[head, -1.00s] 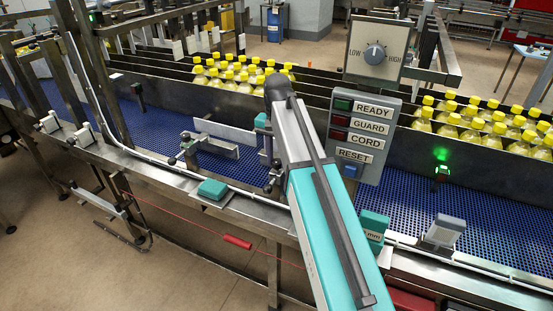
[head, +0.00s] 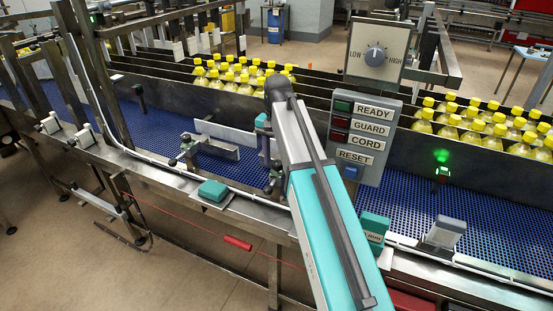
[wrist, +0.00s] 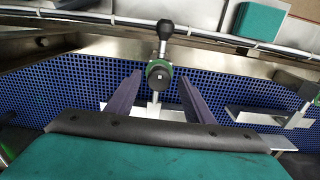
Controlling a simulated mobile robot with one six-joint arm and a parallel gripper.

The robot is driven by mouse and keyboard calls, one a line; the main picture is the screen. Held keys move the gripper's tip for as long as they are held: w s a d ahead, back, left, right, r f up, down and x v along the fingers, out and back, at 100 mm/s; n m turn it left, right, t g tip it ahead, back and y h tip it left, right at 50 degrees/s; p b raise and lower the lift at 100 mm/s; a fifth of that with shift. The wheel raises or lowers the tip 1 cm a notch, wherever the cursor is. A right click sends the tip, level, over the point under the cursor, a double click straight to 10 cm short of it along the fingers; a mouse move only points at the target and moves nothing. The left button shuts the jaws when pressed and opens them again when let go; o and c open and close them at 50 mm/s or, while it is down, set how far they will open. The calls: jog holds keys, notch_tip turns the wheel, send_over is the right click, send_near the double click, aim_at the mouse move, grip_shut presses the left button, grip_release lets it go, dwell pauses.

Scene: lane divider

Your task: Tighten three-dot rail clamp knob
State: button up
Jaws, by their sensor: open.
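In the wrist view, a dark round knob (wrist: 158,75) with a green rim faces the camera on a metal clamp stem. A small pale mark is on its face; I cannot make out three dots. A black ball-ended handle (wrist: 165,29) rises behind it. My gripper (wrist: 159,80) is open, with one finger on each side of the knob and visible space between. Whether the fingers reach the knob's depth is unclear. In the head view, my arm hides most of this area. Another clamp (head: 187,142) with dark knobs stands to the left, holding a metal guide plate (head: 217,149).
A blue perforated conveyor (head: 155,125) runs below the clamps. Yellow-capped bottles (head: 240,77) stand in lanes behind it. A READY/GUARD/CORD/RESET panel (head: 362,137) stands close right of my arm. A teal box (head: 212,190) sits on the front rail, and a red cord handle (head: 238,243) hangs below.

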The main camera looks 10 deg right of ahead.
aim_at(277, 162)
jog(key=shift+r, duration=0.15)
jog(key=shift+r+p, duration=0.95)
jog(key=shift+r, duration=0.3)
jog(key=shift+s+r, duration=0.1)
jog(key=shift+r, duration=2.5)
jog(key=shift+f, duration=0.15)
notch_tip(277, 162, down, 6)
jog(key=shift+b, duration=0.35)
jog(key=shift+f+b, duration=0.55)
jog(key=shift+f, duration=0.2)
